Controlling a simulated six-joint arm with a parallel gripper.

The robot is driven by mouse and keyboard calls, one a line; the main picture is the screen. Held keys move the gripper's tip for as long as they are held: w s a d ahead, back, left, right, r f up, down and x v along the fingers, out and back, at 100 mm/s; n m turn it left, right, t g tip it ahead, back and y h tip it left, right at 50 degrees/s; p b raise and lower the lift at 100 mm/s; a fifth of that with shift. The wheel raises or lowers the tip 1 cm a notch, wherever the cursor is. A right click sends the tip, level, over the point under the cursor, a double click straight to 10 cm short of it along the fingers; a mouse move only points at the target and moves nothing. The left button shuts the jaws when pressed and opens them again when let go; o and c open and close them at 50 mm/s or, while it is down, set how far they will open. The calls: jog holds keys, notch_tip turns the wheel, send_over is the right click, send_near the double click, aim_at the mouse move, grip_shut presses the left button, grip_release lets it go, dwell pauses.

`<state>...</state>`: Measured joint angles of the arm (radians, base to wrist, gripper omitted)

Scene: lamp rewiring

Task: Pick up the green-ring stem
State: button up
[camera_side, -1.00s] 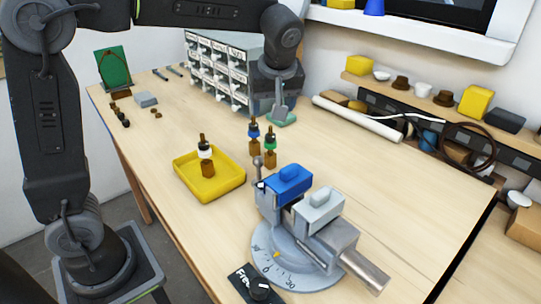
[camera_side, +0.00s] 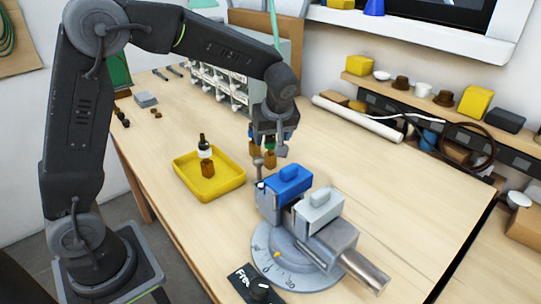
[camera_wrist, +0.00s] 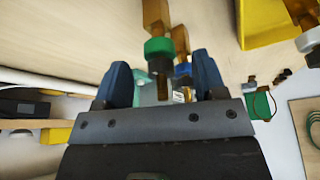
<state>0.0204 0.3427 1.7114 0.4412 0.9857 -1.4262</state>
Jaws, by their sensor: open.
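The green-ring stem stands upright on the table; in the wrist view its green ring (camera_wrist: 160,46) and brass base show, while in the side view mostly its brass base (camera_side: 270,158) shows below my gripper. My gripper (camera_side: 271,145) points down over it. In the wrist view the open blue fingers (camera_wrist: 162,75) lie on either side of the stem's upper part, with gaps on both sides. The blue-ring stem (camera_wrist: 184,69) stands close behind it, partly hidden.
A yellow tray (camera_side: 224,188) holds a white-ring stem (camera_side: 206,153) to the left. A vise with blue (camera_side: 288,180) and grey (camera_side: 320,205) jaw blocks stands close in front. A drawer cabinet (camera_side: 225,85) is behind. The table's right part is clear.

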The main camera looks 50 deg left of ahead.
jog(key=shift+x, duration=1.1)
grip_shut()
jog(key=shift+r, duration=0.1)
